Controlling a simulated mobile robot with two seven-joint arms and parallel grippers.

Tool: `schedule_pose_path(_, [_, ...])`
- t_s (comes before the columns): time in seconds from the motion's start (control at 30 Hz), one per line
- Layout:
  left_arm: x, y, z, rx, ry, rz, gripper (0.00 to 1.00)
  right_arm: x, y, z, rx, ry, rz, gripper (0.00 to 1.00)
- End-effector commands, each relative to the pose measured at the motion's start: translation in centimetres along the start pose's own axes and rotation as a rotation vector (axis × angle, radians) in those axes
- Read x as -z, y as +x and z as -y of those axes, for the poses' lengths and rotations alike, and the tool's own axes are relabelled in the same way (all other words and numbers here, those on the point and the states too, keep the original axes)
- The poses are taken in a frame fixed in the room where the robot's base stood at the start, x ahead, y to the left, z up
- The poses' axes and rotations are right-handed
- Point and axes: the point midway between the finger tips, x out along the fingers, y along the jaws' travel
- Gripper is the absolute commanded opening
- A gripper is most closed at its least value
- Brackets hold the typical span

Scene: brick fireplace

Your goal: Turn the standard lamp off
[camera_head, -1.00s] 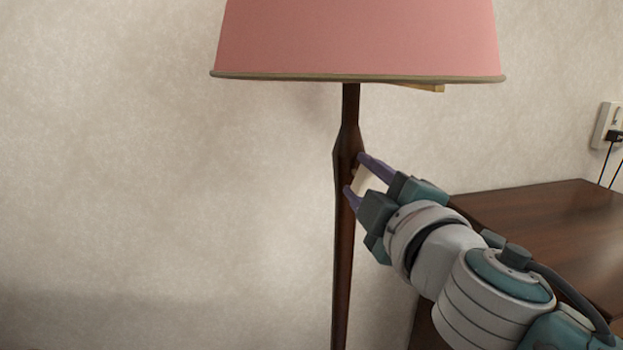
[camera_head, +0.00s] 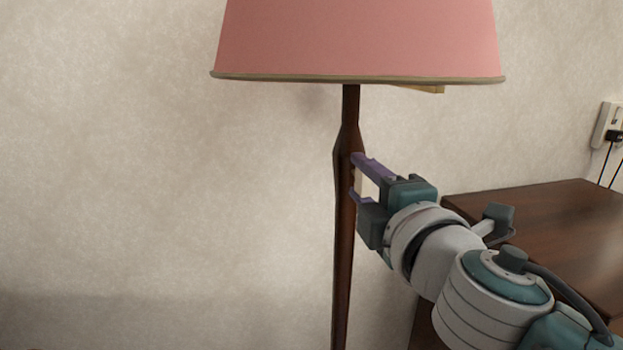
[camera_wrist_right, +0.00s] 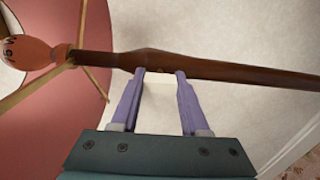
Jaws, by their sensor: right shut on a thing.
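The standard lamp has a pink shade (camera_head: 357,38) with a beige rim and a dark brown wooden pole (camera_head: 343,240). My right gripper (camera_head: 355,177) comes in from the right, its purple fingertips at the thicker part of the pole below the shade. An orange-red bulb (camera_wrist_right: 30,52) shows inside the shade, without a clear glow. My left gripper is out of view.
A dark wooden table or cabinet (camera_head: 560,225) stands at the right, behind my right arm. A white wall socket (camera_head: 606,124) with a black plug and cords is above it. The space left of the pole is clear before a plain wall (camera_head: 150,180).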

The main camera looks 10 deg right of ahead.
Motion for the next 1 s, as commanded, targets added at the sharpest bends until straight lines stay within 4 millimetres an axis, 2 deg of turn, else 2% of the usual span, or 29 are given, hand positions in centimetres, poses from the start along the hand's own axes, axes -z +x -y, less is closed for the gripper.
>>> schedule_pose_path(0.17, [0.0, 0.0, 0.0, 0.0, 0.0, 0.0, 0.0, 0.1, 0.0, -0.1, -0.002, -0.005, -0.002, 0.0])
schedule_pose_path(0.2, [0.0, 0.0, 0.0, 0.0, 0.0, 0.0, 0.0, 0.1, 0.0, -0.1, -0.002, -0.005, -0.002, 0.47])
schedule_pose_path(0.43, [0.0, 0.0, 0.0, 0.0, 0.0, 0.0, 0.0, 0.0, 0.0, -0.1, -0.001, -0.002, -0.001, 0.73])
schedule_pose_path(0.77, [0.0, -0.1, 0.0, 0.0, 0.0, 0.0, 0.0, 0.0, -0.3, 0.0, 0.0, -0.001, -0.001, 0.75])
schedule_pose_path(0.87, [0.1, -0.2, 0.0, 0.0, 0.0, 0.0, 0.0, 0.0, -1.4, 0.0, 0.0, 0.0, -0.002, 0.75])
schedule_pose_path(1.0, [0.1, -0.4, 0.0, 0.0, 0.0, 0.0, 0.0, 0.0, -4.0, 0.1, 0.002, 0.0, -0.001, 0.75])
